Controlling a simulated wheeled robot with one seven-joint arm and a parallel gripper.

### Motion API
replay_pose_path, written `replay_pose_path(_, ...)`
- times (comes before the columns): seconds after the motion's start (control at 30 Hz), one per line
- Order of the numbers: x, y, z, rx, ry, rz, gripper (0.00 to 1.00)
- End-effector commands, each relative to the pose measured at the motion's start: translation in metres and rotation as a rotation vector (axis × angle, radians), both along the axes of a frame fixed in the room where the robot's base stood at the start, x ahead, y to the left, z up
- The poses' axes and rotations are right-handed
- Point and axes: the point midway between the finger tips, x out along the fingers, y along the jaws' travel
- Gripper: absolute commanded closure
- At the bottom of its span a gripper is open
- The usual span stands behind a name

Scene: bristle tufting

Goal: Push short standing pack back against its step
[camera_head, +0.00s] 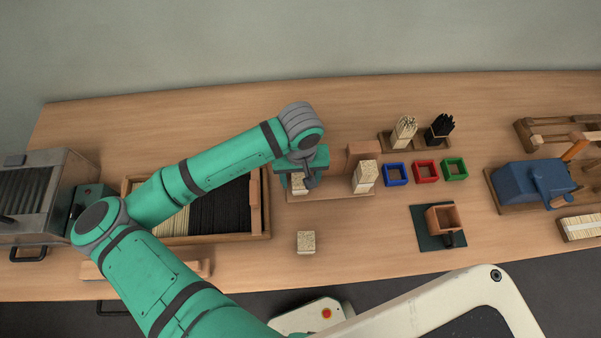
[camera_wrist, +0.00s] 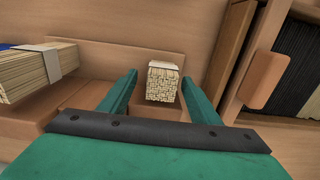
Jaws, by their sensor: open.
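A short pack of pale bristles with a white band (camera_wrist: 163,84) stands end-on to the wrist camera, by a low wooden step (camera_wrist: 120,58). In the head view the pack (camera_head: 297,184) is partly hidden under my gripper. My gripper (camera_wrist: 159,78) is open, pointing down, with one finger on each side of the pack; I cannot tell whether either touches. In the head view my gripper (camera_head: 300,168) is over the left end of the wooden stand (camera_head: 335,194). I cannot tell whether the pack touches the step.
A taller banded pack (camera_head: 364,177) stands on the stand's right, also at left in the wrist view (camera_wrist: 28,74). A loose block-shaped pack (camera_head: 306,242) sits in front. A bristle tray (camera_head: 262,222) lies left; blue, red and green frames (camera_head: 425,172) lie right.

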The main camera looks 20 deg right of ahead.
Motion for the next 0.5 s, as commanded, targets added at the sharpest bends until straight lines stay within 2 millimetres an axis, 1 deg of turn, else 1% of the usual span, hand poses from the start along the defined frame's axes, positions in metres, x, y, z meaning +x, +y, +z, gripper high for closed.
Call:
replay_pose_path(0.3,0.0006,0.0023,-0.0020,0.000,0.000,0.005,0.43)
replay_pose_path(0.33,0.0005,0.0019,-0.0020,0.000,0.000,0.004,0.45)
replay_pose_path(0.37,0.0004,0.0015,-0.0020,0.000,0.000,0.003,0.53)
replay_pose_path(0.4,0.0003,0.0010,-0.0020,0.000,0.000,0.002,0.62)
replay_pose_path(0.47,0.0001,0.0003,-0.0020,0.000,0.000,0.000,0.76)
replay_pose_path(0.5,0.0000,0.0000,-0.0019,0.000,0.000,0.000,0.86)
